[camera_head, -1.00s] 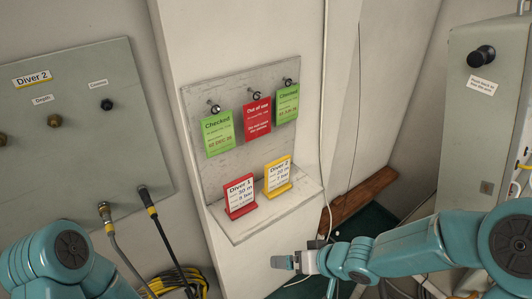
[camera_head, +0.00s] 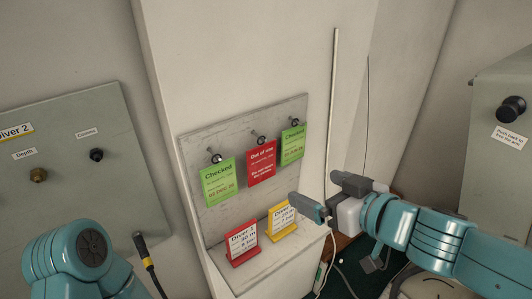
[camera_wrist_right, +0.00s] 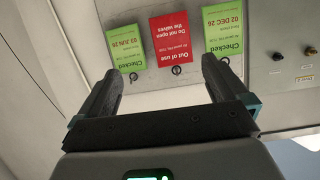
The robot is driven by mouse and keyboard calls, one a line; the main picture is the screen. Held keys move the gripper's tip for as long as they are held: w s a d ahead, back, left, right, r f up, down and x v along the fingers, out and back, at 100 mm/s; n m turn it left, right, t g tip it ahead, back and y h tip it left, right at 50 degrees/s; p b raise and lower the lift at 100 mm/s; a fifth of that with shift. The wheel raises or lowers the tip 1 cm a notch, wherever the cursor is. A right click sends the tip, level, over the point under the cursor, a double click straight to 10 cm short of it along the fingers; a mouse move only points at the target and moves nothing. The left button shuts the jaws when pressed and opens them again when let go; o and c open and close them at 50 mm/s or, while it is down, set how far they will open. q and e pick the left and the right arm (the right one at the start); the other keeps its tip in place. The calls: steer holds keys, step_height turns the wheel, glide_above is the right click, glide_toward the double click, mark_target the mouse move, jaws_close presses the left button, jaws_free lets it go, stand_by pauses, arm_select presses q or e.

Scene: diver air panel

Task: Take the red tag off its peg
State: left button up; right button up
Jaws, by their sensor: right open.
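The red "Out of use" tag (camera_head: 262,164) hangs from the middle peg (camera_head: 261,141) on a grey board, between two green "Checked" tags (camera_head: 219,183) and (camera_head: 293,145). In the right wrist view the red tag (camera_wrist_right: 171,38) appears upside down, ahead of and between my fingers, apart from them. My right gripper (camera_head: 325,194) is open and empty, in front of the board, to the right of and below the red tag; its open fingers (camera_wrist_right: 158,88) also show in the right wrist view. My left arm shows at the lower left, but its gripper is out of view.
A red Diver 1 card (camera_head: 242,244) and a yellow Diver 2 card (camera_head: 282,219) stand on the ledge below the tags. A grey panel with knobs (camera_head: 85,185) is at the left. A grey box with a black knob (camera_head: 511,109) is at the right.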

step_height(320, 180, up, 3)
steer(key=s, duration=0.1)
steer(key=b, duration=0.2)
glide_toward(262, 156)
steer(key=shift+f+x, duration=0.25)
steer(key=shift+x, duration=1.8)
steer(key=shift+y, duration=0.3)
steer(key=x, duration=0.4)
steer(key=shift+w, duration=0.25)
steer(key=shift+s+r, duration=0.1)
steer(key=shift+r, duration=0.05)
